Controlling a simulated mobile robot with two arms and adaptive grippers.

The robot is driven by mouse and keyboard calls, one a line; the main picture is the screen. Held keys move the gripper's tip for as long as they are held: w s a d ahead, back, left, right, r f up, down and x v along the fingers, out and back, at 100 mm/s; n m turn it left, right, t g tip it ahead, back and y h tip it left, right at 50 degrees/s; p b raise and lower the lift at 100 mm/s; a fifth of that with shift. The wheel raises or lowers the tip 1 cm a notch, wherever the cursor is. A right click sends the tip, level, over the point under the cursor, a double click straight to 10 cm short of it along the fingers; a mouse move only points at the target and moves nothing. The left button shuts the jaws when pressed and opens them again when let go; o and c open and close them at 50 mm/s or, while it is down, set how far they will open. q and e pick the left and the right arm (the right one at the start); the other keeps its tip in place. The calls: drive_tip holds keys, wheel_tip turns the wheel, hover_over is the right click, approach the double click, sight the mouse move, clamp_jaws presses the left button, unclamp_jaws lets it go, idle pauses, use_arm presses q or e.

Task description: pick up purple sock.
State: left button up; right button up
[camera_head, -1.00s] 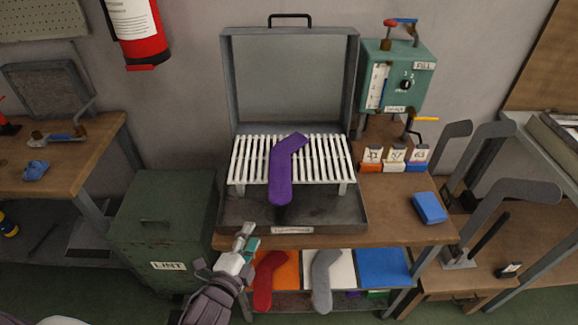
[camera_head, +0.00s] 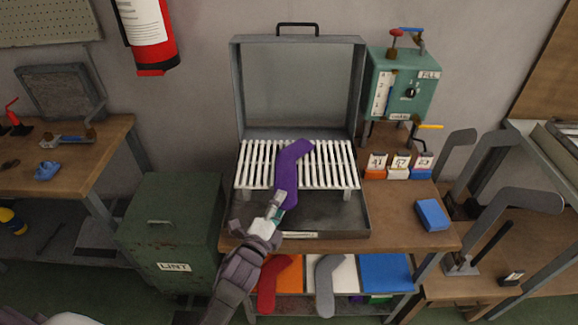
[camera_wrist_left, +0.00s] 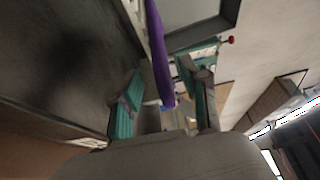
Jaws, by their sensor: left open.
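A purple sock (camera_head: 290,165) lies over the white slatted rack (camera_head: 250,165) in the open grey case, its foot end at the top and its lower end hanging over the rack's front edge. My left gripper (camera_head: 279,199) is at that lower end and partly covers it. In the left wrist view the purple sock (camera_wrist_left: 158,60) hangs between the two teal-padded fingers of my open left gripper (camera_wrist_left: 160,105), with gaps at both sides. My right gripper is not in view.
The grey case (camera_head: 300,90) stands open on the wooden bench (camera_head: 400,215). A blue block (camera_head: 432,214) lies at the right. A red sock (camera_head: 270,285) and a grey sock (camera_head: 327,285) hang on the shelf below. A green lint bin (camera_head: 170,225) stands left.

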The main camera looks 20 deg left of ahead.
use_arm(q)
drive_tip(key=w, duration=0.3)
drive_tip(key=shift+w+d+r, duration=0.1)
drive_tip(key=shift+w+d, duration=0.1)
drive_tip(key=shift+w, duration=0.1)
clamp_jaws()
drive_tip(key=shift+r, duration=0.15)
